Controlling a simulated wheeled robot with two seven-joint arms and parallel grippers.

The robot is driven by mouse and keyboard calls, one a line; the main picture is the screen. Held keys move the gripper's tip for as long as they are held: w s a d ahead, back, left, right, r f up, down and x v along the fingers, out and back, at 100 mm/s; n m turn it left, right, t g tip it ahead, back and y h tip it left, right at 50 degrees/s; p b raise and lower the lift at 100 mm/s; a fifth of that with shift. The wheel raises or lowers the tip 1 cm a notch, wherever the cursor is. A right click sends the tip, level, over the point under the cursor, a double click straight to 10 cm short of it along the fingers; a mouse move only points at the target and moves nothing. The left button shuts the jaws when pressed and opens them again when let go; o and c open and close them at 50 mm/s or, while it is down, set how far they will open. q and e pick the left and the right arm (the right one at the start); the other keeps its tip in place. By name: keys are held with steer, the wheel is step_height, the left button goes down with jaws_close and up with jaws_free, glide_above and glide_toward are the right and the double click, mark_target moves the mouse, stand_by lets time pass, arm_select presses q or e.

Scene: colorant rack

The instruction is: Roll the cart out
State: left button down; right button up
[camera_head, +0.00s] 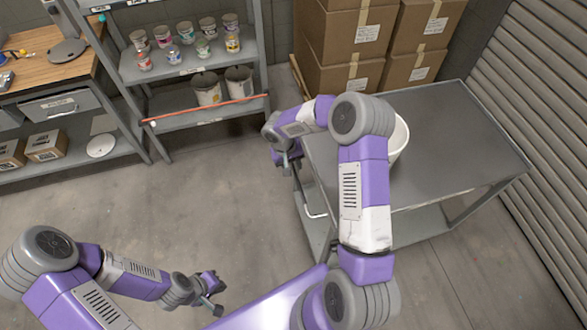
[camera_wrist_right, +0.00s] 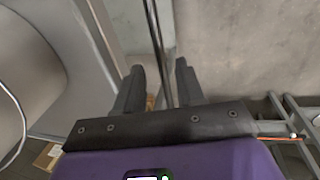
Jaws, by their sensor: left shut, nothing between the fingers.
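The grey metal cart (camera_head: 460,125) stands at the right of the head view, with a flat top and a lower shelf. Its thin handle bar (camera_head: 299,190) is on the left end; in the right wrist view the bar (camera_wrist_right: 163,50) runs between the fingers. My right gripper (camera_head: 288,160) is at this handle, fingers either side of the bar (camera_wrist_right: 160,82). A gap shows beside the bar, so the fingers look open around it. My left gripper (camera_head: 213,297) is shut and empty over the floor at the lower left, away from the cart.
A white bucket (camera_head: 398,138) stands on the cart top, partly behind my right arm. Stacked cardboard boxes (camera_head: 345,40) are behind the cart; a ribbed shutter (camera_head: 540,90) is close on its right. A shelf rack (camera_head: 190,70) holds cans. Floor (camera_head: 190,210) left of the cart is clear.

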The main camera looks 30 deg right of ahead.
steer(key=shift+d+f, duration=0.15)
steer(key=shift+f, duration=0.55)
steer(key=shift+d+f, duration=0.1)
steer(key=shift+f, duration=0.55)
jaws_close()
steer(key=shift+s, duration=0.1)
